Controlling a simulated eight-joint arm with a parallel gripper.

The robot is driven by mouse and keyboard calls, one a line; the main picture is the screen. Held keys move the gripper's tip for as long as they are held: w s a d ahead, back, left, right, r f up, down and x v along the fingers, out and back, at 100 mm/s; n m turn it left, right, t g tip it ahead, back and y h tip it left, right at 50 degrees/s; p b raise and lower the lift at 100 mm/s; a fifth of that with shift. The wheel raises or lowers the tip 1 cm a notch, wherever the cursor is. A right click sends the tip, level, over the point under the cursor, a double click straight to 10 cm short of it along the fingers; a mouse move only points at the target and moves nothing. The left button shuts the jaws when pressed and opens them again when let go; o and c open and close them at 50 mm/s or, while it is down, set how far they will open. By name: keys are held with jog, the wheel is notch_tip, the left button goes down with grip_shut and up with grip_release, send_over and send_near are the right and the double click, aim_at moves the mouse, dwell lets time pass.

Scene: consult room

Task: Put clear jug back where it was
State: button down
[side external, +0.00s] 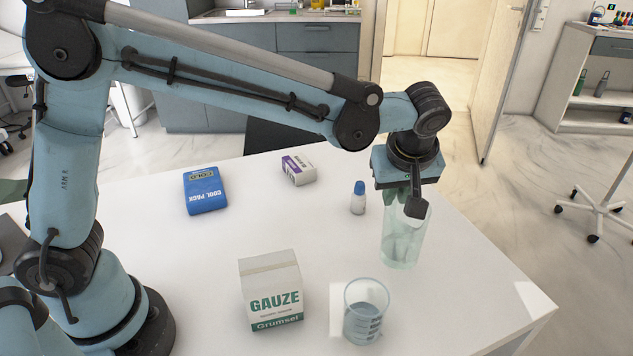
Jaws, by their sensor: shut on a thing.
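The clear jug (402,245) is a tall, see-through, slightly green vessel on the right part of the white table. It looks upright. My gripper (416,207) is above it, pointing down, with its fingers at the jug's upper rim. The gripper is shut on the jug, though the far finger is partly hidden by the near one and the wrist. I cannot tell whether the jug's base touches the table or hangs just above it.
A clear measuring beaker (366,311) stands in front of the jug, right of a gauze box (271,291). A small blue-capped bottle (358,198) stands left of the jug. A blue cool pack (205,190) and a white-purple box (298,169) lie farther back. The white table (470,285) is clear at right.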

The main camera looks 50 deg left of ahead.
jog(key=d+r+m, duration=0.1)
jog(key=d+r, duration=0.4)
jog(key=d, duration=0.3)
jog(key=shift+w+a+f, duration=1.3)
jog(key=shift+w+f, duration=0.05)
jog(key=shift+f, duration=0.5)
jog(key=shift+w+a+f, duration=1.3)
jog(key=shift+a+f, duration=0.05)
jog(key=shift+f, duration=0.5)
jog(key=shift+w+a+f, duration=1.3)
jog(key=shift+w+f, duration=0.05)
jog(key=shift+f, duration=0.5)
jog(key=c, duration=1.1)
grip_release()
jog(key=shift+f, duration=0.1)
